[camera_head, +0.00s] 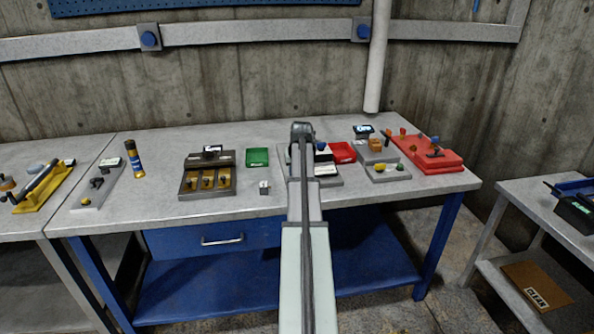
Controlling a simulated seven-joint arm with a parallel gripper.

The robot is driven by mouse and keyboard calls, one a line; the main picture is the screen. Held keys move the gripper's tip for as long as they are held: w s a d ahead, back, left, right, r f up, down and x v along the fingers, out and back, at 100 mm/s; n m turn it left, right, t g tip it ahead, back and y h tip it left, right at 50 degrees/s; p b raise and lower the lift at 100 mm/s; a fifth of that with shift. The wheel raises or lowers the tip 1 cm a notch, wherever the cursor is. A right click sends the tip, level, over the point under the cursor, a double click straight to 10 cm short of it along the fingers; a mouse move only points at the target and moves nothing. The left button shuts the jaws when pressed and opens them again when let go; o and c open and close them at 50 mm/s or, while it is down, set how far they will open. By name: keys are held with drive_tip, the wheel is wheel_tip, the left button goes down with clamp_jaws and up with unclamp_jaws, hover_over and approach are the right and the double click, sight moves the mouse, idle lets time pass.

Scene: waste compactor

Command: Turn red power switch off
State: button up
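My arm reaches from the bottom centre over the middle of the workbench. My gripper (302,130) is at its far end, above or behind a grey board (330,183). Its fingers are too small and hidden to tell whether they are open or shut. No part is clearly readable as the red power switch. A red panel (448,164) with orange and blue knobs and a dark lever lies at the right end of the bench, apart from my gripper. A grey unit (386,177) with orange knobs and green and yellow buttons stands to the panel's left. My arm hides part of the grey board.
A red tray (342,152) and a green tray (257,157) flank my gripper. A white pipe (378,60) comes down behind the bench. Bare tabletop lies along the front edge.

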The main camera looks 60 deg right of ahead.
clamp_jaws()
idle(0.4)
drive_tip(key=shift+m, duration=0.3)
drive_tip(key=m, duration=0.2)
drive_tip(key=m+g+h, duration=0.1)
drive_tip(key=m, duration=0.1)
drive_tip(key=shift+w+a+g, duration=0.1)
drive_tip(key=shift+w+g, duration=0.05)
drive_tip(key=shift+g, duration=0.15)
drive_tip(key=m+g, duration=0.1)
drive_tip(key=m, duration=0.4)
drive_tip(key=shift+w+f+g, duration=0.1)
drive_tip(key=shift+w+g, duration=0.05)
drive_tip(key=shift+g, duration=0.25)
drive_tip(key=m+g, duration=0.1)
drive_tip(key=m, duration=0.1)
drive_tip(key=m+g, duration=0.1)
drive_tip(key=m, duration=0.2)
drive_tip(key=shift+w, duration=0.15)
drive_tip(key=shift+m+g+y, duration=0.5)
drive_tip(key=shift+m, duration=1.1)
